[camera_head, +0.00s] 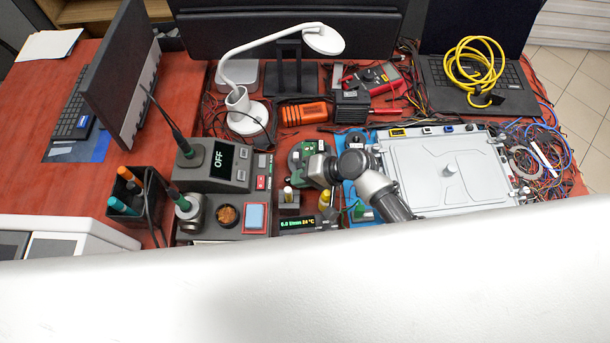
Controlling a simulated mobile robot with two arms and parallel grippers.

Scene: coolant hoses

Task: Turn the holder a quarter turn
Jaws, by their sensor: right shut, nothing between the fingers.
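A small holder with a green circuit board (301,153) stands near the middle of the red bench, left of my right gripper. My right gripper (318,171) comes in from the lower right and is shut and empty, right beside the board. The gripper and wrist cover part of the holder's right side, and I cannot tell whether they touch it. My left gripper is not in view.
A soldering station (215,165) reading OFF stands to the left. A small display (297,223) reads 0.0 l/min 24 °C. A large grey plate (440,160) lies to the right, with tangled cables (545,150) beyond. A white lamp (245,110) stands behind.

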